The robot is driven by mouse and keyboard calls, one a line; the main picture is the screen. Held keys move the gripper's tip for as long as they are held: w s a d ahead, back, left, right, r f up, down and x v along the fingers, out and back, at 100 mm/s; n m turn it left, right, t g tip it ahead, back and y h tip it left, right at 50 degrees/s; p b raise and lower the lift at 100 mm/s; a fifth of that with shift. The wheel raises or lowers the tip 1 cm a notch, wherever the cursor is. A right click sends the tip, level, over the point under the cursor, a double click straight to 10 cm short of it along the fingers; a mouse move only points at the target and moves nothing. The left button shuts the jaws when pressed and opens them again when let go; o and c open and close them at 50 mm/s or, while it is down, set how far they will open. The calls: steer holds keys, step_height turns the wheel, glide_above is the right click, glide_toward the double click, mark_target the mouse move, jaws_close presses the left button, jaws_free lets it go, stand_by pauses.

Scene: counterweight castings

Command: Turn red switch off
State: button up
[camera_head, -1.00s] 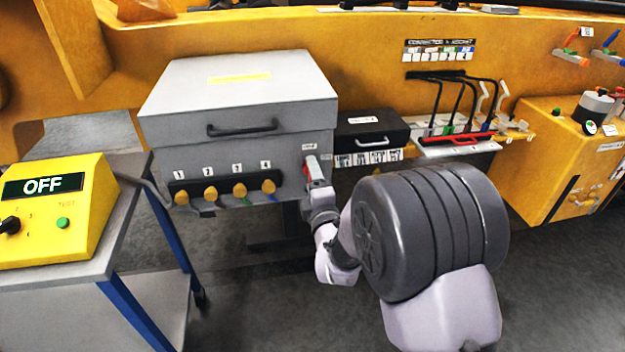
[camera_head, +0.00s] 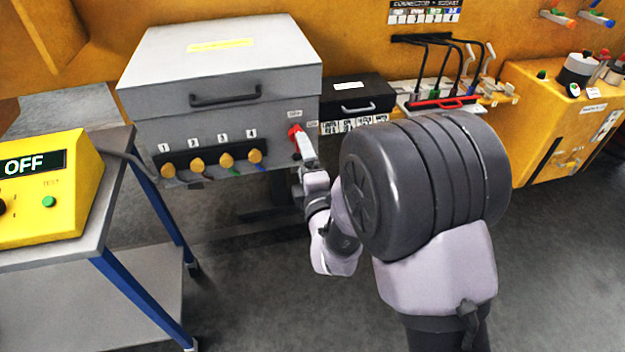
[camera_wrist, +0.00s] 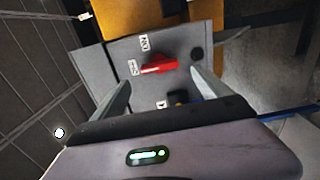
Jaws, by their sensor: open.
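The red switch (camera_head: 295,130) is on the right part of the front face of a grey lidded box (camera_head: 226,80). In the wrist view the red switch (camera_wrist: 160,66) lies ahead of my gripper, between its fingers in the picture, with two small white labels beside it. My gripper (camera_head: 304,148) is at the box front, just below the switch, and partly covers it in the head view. In the wrist view my gripper (camera_wrist: 165,95) has its fingers wide apart with nothing between them. I cannot tell whether a finger touches the switch.
Several numbered yellow knobs (camera_head: 227,160) sit on the box left of the switch. A black case (camera_head: 355,95) stands to its right. A cart (camera_head: 110,200) at the left carries a yellow tester (camera_head: 48,185) reading OFF. The floor (camera_head: 250,290) in front is clear.

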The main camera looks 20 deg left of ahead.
steer(key=p+v, duration=0.5)
steer(key=v, duration=0.7)
steer(key=w+d+r+m+g+h, duration=0.15)
steer(key=d+r+m+h, duration=0.25)
steer(key=d+m, duration=0.45)
steer(key=w+d+r+m+g+h, duration=0.1)
steer(key=w+d+r+m+h, duration=0.2)
steer(key=d+r+m, duration=0.35)
steer(key=s+d+r+m+g, duration=0.1)
steer(key=s+d+m+g, duration=0.2)
steer(key=s+m, duration=0.4)
steer(key=s+d+r+m+g, duration=0.1)
steer(key=s+d+m+g, duration=0.3)
steer(key=s, duration=1.1)
steer(key=d+m, duration=0.1)
steer(key=m, duration=0.1)
steer(key=shift+s+m+h, duration=0.3)
steer(key=shift+m, duration=0.1)
steer(key=shift+d, duration=0.1)
